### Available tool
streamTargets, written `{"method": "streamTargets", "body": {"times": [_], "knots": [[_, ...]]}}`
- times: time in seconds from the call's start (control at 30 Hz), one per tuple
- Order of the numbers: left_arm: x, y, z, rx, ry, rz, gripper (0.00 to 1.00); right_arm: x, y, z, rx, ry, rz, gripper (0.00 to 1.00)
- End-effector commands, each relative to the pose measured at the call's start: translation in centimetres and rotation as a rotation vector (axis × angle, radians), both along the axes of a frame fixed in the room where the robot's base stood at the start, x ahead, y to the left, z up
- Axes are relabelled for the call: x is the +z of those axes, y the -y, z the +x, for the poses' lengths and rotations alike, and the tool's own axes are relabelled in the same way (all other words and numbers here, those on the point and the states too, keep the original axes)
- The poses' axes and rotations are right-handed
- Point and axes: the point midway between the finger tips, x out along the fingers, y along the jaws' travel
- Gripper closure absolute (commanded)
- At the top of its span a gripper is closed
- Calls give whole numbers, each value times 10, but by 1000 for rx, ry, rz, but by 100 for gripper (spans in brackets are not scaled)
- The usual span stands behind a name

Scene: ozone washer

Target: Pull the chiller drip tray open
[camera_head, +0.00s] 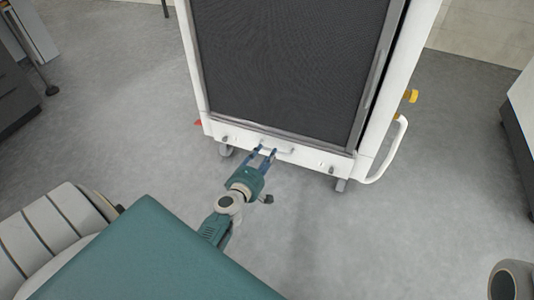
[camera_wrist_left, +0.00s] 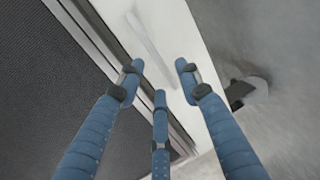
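The chiller (camera_head: 290,60) is a white cabinet on casters with a large dark mesh front. The drip tray front (camera_head: 240,136) is the white strip along its bottom edge, with a small white bar handle (camera_head: 278,147) in the middle. My left gripper (camera_head: 265,151) reaches the handle from below in the head view. In the left wrist view its blue fingers (camera_wrist_left: 160,75) are spread open, with the handle (camera_wrist_left: 150,45) beyond the fingertips and nothing between them. I cannot tell whether a finger touches the handle. My right gripper is not in view.
Casters (camera_head: 226,150) stand under the chiller, and a white curved push handle (camera_head: 388,155) sticks out at its right side. Grey floor (camera_head: 420,230) is clear in front and to the right. A white-and-dark unit (camera_head: 522,120) stands at the right edge.

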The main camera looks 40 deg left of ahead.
Motion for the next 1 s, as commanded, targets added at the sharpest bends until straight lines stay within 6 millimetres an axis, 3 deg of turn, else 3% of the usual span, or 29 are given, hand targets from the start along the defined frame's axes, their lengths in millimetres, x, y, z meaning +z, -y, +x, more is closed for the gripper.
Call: {"method": "streamTargets", "body": {"times": [0.2, 0.5, 0.7, 1.0], "knots": [[-5, -4, 19, -1, 0, 1, 65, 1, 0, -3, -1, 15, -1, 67], [-5, -5, 20, -1, 0, 1, 65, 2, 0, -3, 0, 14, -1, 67], [-5, -4, 20, -1, -1, 0, 100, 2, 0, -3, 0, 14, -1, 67], [-5, -7, 19, -1, -1, 1, 100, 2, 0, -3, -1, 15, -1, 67]]}}
